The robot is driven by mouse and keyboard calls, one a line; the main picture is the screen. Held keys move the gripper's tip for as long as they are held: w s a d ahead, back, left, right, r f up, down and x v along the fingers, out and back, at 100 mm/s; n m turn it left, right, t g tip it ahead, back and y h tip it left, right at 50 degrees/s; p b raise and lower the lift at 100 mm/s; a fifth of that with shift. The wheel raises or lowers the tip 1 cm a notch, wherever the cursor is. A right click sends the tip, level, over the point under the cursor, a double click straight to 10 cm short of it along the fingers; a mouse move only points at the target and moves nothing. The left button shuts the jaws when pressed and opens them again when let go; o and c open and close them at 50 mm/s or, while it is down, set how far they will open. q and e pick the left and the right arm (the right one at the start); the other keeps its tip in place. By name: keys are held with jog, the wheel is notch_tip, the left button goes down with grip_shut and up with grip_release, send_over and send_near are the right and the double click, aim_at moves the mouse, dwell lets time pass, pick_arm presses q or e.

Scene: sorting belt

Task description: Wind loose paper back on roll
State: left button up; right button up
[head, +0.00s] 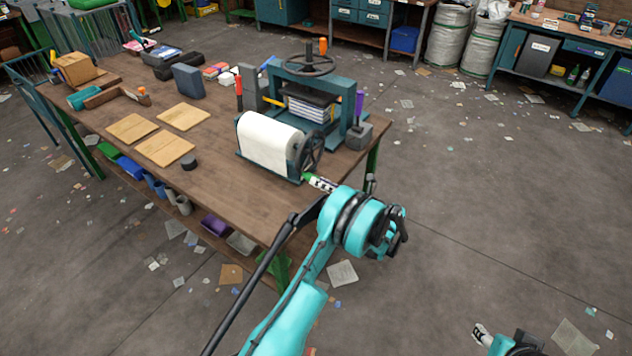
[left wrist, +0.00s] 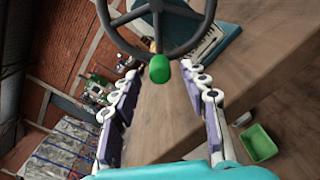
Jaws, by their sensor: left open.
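A white paper roll (head: 268,143) lies in a dark holder near the table's front right edge; no loose paper end stands out. A dark spoked handwheel (head: 311,152) is at its right end and fills the top of the left wrist view (left wrist: 118,38). Its green knob (left wrist: 160,69) points toward my left gripper (left wrist: 158,78). That gripper is open, its fingers either side of the knob; I cannot tell whether they touch it. In the head view the gripper (head: 319,183) is just below the wheel. Part of my right gripper (head: 482,334) shows at bottom right, cut off.
A teal press (head: 345,105) with its own wheel stands behind the roll. A grey block (head: 359,135) holds a purple-handled tool. Cardboard sheets (head: 165,147) and a dark puck (head: 189,162) lie left. A green bin (left wrist: 258,143) is below the table.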

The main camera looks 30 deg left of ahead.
pick_arm(q)
jog(key=shift+w+a+b, duration=0.15)
jog(key=shift+a+b, duration=0.15)
jog(key=shift+a, duration=1.3)
grip_shut()
jog(key=shift+r, duration=0.15)
